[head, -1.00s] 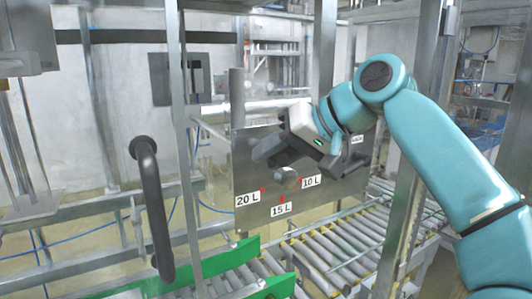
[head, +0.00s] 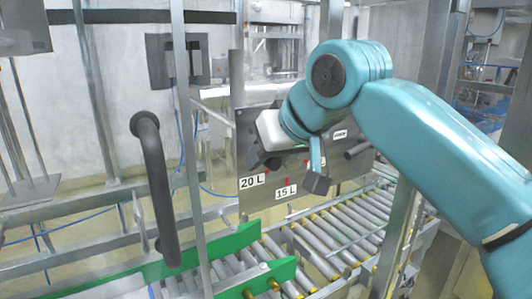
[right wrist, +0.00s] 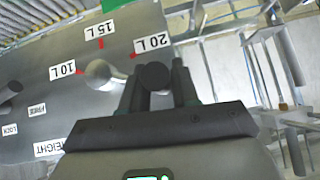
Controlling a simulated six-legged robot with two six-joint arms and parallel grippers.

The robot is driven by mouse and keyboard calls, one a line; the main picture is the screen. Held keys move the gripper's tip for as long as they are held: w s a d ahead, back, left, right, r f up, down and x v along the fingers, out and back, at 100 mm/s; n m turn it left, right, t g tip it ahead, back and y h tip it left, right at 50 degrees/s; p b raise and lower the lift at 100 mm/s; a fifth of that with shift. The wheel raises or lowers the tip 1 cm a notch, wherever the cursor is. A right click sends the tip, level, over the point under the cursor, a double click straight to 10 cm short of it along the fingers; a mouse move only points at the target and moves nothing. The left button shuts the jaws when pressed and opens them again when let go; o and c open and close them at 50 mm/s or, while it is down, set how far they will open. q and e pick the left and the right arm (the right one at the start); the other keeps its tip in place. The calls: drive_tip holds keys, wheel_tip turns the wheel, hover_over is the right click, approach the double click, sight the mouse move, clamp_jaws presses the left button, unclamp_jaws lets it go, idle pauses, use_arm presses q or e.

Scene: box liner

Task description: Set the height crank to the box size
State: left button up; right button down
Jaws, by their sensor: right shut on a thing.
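The height crank shows in the right wrist view as a silver hub and a short arm ending in a dark round knob (right wrist: 155,75). It sits on a grey metal panel (right wrist: 40,45). My right gripper (right wrist: 160,92) is shut on the knob, one finger at each side. Labels 10 L (right wrist: 68,68), 15 L (right wrist: 98,32) and 20 L (right wrist: 152,42), with red marks, surround the hub. The knob lies on the 20 L side, away from 10 L; exact alignment is unclear. My left gripper is out of view.
A dark lever (head: 357,150) sticks out at the panel's right; it also shows beside the FREE and LOCK labels in the right wrist view (right wrist: 10,90). A roller conveyor (head: 335,230) with green guides (head: 225,245) runs below. A black curved handle (head: 155,190) and metal posts stand left.

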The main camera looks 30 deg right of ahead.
idle(0.3)
drive_tip(key=c, duration=0.9)
unclamp_jaws()
drive_tip(key=shift+d, duration=0.1)
drive_tip(key=shift+c, duration=0.2)
drive_tip(key=shift+s+r, duration=0.25)
drive_tip(key=shift+r, duration=0.05)
drive_tip(key=p+v, duration=0.2)
drive_tip(key=v, duration=1.3)
drive_tip(key=shift+s+p, duration=0.25)
drive_tip(key=shift+p, duration=0.15)
drive_tip(key=shift+s+d, duration=0.1)
drive_tip(key=shift+d, duration=0.1)
